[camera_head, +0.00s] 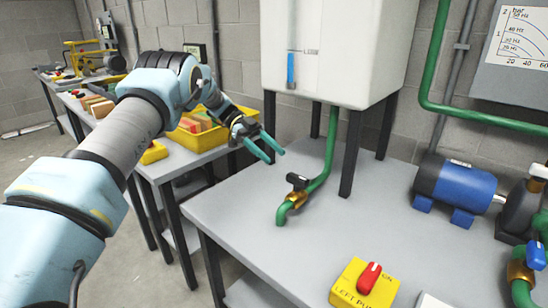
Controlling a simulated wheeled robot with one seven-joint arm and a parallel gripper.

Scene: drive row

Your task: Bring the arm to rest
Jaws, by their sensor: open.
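My arm reaches in from the lower left, and my gripper (271,150) is at its end, above the left part of the grey bench. Its two teal fingers are spread apart, with nothing between them. It is left of the white tank and of the green pipe with a brass valve (297,197). I see no contact between the gripper and anything.
The white tank (350,50) stands on dark legs on the bench (340,240). A yellow switch box (365,288) with a red knob is at the front. A blue motor (455,190) is at the right. A yellow tray (195,140) stands behind my arm.

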